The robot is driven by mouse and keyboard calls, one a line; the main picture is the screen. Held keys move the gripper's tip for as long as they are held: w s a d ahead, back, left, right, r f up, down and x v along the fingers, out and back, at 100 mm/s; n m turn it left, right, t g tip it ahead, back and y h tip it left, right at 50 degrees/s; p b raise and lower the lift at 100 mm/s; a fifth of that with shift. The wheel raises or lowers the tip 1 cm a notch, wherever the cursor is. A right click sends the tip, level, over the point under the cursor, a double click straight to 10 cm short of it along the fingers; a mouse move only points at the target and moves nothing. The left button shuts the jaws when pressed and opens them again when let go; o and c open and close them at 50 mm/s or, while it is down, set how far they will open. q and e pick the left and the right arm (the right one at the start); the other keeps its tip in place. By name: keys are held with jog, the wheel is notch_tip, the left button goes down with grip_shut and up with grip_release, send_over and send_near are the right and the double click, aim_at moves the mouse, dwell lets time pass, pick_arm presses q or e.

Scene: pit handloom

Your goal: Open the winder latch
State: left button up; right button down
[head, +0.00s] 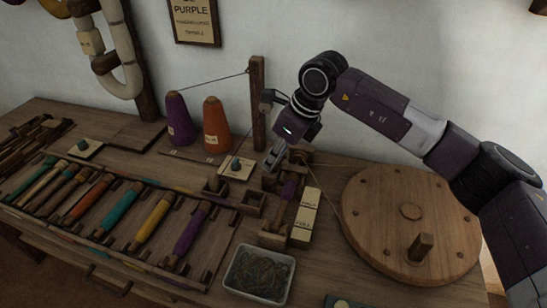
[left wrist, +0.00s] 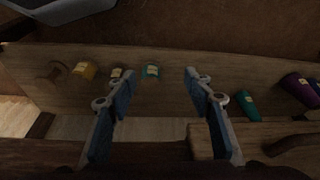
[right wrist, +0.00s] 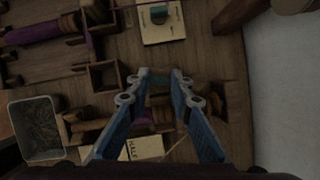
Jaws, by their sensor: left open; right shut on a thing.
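The winder is a small wooden frame (head: 270,236) with a purple bobbin (head: 289,190), left of a big round wooden wheel (head: 375,200). My right gripper (head: 271,161) points down at the winder's back end. In the right wrist view its fingertips (right wrist: 160,75) are close together on a small dark, teal-tinted piece, seemingly the winder latch; the fingers hide most of it. The purple bobbin (right wrist: 145,120) shows between the fingers. My left gripper (left wrist: 154,74) is open and empty, seen only in the left wrist view.
A pale half/full label block (head: 305,215) and a metal tray (head: 258,273) stand beside the winder. A wooden post (head: 257,100), an orange cone (head: 216,125) and a purple cone (head: 180,120) are behind. Thread runs near my right gripper. Several colored bobbins lie in a rack at left.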

jog(key=shift+n+g, duration=0.5)
jog(key=shift+n, duration=0.7)
pick_arm(q)
jog(key=shift+x, duration=1.05)
jog(key=shift+d, duration=0.1)
pick_arm(e)
jog(key=c, duration=1.7)
grip_release()
pick_arm(q)
jog(key=shift+s, duration=0.1)
pick_arm(e)
jog(key=shift+d+r, duration=0.1)
jog(key=shift+r, duration=0.15)
jog(key=v, duration=1.1)
jog(key=shift+d+r, duration=0.15)
jog(key=shift+d, duration=0.05)
